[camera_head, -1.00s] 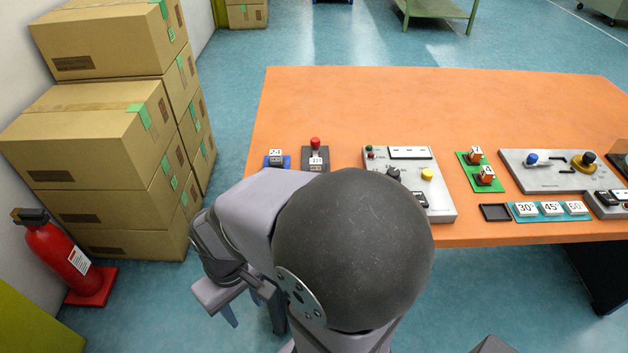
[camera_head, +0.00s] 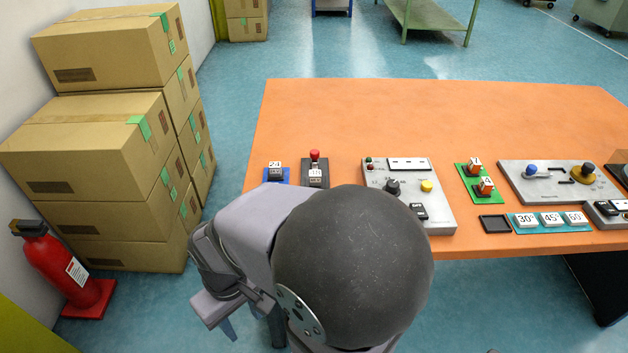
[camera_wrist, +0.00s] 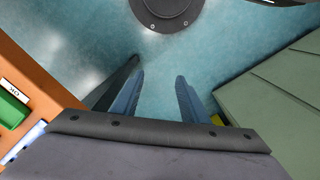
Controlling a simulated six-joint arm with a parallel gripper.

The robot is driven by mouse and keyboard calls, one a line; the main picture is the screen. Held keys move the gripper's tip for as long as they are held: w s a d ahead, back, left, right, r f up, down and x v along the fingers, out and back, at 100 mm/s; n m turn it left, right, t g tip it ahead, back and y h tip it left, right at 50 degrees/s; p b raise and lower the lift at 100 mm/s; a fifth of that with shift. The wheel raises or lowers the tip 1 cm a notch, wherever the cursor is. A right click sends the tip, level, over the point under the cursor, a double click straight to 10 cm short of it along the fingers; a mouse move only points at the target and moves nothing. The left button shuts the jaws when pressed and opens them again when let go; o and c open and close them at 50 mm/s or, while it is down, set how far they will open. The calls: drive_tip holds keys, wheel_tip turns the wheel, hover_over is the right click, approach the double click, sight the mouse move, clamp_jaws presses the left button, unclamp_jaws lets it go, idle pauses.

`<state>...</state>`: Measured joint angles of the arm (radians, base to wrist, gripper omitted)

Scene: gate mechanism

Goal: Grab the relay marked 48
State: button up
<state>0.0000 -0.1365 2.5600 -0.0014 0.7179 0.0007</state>
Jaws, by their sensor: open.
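No mark 48 can be read in either view. A dark relay-like block (camera_head: 276,172) on a blue base at the table's near left edge carries a white label that looks like 24. Two orange-red blocks with white labels, a rear one (camera_head: 474,166) and a front one (camera_head: 486,187), stand on a green base; their marks are too small to read. My gripper (camera_wrist: 160,77) is open and empty over the blue floor in the wrist view. In the head view it hangs left of and below the table's near edge, partly hidden by my arm.
The orange table (camera_head: 400,110) is clear at the back. A red-knobbed lever unit (camera_head: 315,172), a grey control panel (camera_head: 405,170), an empty black tray (camera_head: 494,224) and a numbered tile strip (camera_head: 550,221) line its front. Cardboard boxes (camera_head: 100,150) and a fire extinguisher (camera_head: 58,262) stand left.

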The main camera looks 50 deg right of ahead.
drive_tip(key=shift+o, duration=0.9)
